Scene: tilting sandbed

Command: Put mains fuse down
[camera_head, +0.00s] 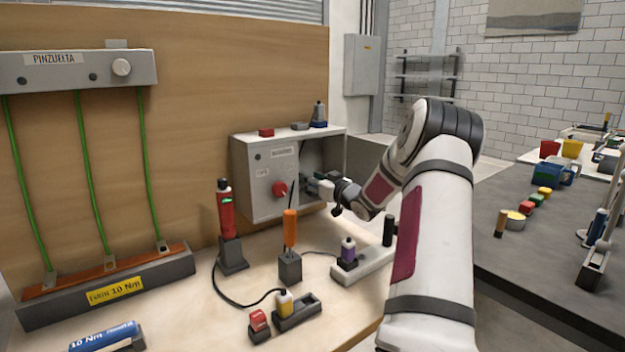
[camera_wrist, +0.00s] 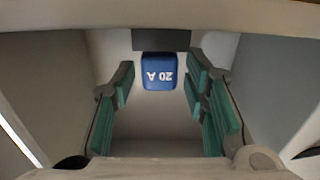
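A blue fuse block marked "20 A" (camera_wrist: 159,72) shows upside down in the wrist view, below a dark block inside the grey box. My gripper (camera_wrist: 158,88) has its teal-padded fingers apart on both sides of it, with a gap at each side, so it is open. In the head view my gripper (camera_head: 318,187) reaches into the open right part of the grey switch box (camera_head: 258,175). The fuse is not clearly visible there, hidden by the gripper and shadow.
The switch box has a red knob (camera_head: 279,189). On its top lie a small red block (camera_head: 266,132) and a blue-based item (camera_head: 319,116). On the bench stand a red tool (camera_head: 226,210), an orange-handled screwdriver (camera_head: 290,228), a red-topped block (camera_head: 259,321) and a grey tray (camera_head: 304,314).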

